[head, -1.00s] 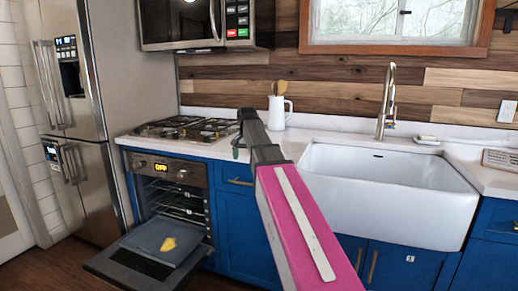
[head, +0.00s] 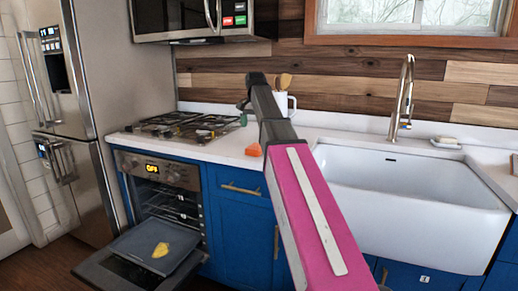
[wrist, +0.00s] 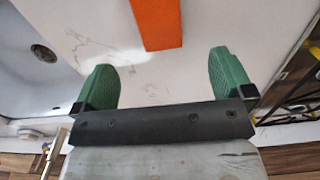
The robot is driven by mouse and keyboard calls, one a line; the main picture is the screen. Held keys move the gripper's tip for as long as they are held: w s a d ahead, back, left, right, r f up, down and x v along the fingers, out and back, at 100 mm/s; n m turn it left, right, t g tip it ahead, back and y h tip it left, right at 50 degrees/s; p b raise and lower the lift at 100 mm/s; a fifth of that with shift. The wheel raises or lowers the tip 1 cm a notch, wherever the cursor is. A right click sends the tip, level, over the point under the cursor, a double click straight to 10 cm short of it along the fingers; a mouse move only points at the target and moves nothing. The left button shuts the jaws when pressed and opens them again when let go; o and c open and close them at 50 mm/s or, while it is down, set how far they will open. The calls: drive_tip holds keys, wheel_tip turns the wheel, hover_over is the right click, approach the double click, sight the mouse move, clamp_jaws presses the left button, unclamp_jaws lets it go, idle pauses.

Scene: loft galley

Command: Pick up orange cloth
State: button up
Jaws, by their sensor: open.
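The orange cloth (head: 253,150) lies on the white counter between the stove and the sink, near the front edge, just left of my arm. In the wrist view the orange cloth (wrist: 158,22) is a flat strip at the top, cut off by the frame edge. My gripper (wrist: 162,62) is open, with its two green fingers apart and nothing between them. The cloth lies beyond the fingertips in that view, lined up with the gap. In the head view my gripper (head: 243,110) shows partly, behind my arm, farther back than the cloth.
The white counter (head: 225,148) is bare around the cloth. A gas stove (head: 180,126) is to the left, above an open oven door (head: 135,275) with a yellow item (head: 161,250) on it. A white sink (head: 405,200) is to the right. A white utensil jug (head: 284,103) stands behind.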

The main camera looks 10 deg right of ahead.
sight(256, 146)
wheel_tip(256, 146, down, 11)
drive_tip(key=shift+s+r, duration=0.1)
drive_tip(key=shift+r, duration=0.05)
drive_tip(key=c, duration=1)
